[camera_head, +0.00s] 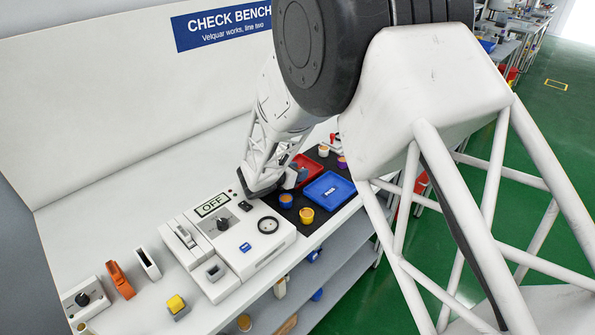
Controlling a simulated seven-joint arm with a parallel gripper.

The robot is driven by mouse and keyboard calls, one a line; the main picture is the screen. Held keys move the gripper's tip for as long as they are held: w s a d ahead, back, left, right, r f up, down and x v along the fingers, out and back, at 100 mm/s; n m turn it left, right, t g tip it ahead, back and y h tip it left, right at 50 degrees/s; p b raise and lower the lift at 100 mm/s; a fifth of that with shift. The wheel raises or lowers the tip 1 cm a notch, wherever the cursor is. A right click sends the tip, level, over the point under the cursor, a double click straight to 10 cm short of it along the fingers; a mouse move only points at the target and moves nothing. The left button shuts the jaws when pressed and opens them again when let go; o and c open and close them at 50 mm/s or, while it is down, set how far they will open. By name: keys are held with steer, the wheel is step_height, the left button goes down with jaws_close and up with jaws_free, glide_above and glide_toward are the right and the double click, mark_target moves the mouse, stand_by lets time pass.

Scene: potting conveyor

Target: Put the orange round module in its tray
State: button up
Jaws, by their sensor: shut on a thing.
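An orange round module (306,215) stands upright on the black mat at the front edge of the bench, apart from my gripper. My gripper (289,181) is small in view, low over the mat behind it, and mostly hidden by my wrist. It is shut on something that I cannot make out. A blue round module (286,200) with an orange top shows just below my gripper; I cannot tell whether they touch. A blue tray (345,181) with a small label lies right of my gripper. A red tray (303,160) lies behind, partly covered by my arm. I cannot tell which tray is the orange module's.
White and purple round modules (342,162) stand at the mat's back right. A white test box (213,222) reading OFF, with a knob and a dark ring, stands left of the mat. An orange part (120,279) and a yellow-topped block (176,304) lie farther left. My arm hides some bench.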

steer(key=shift+s+f, duration=0.1)
steer(key=shift+f, duration=0.3)
steer(key=o, duration=1)
steer(key=shift+r, duration=0.1)
steer(key=shift+r, duration=0.15)
steer(key=shift+s+a+r, duration=0.25)
steer(key=shift+s+a, duration=0.05)
steer(key=shift+a, duration=0.15)
steer(key=v, duration=1)
steer(key=shift+s+a+r, duration=0.1)
steer(key=shift+s+a, duration=0.05)
steer(key=shift+s, duration=0.1)
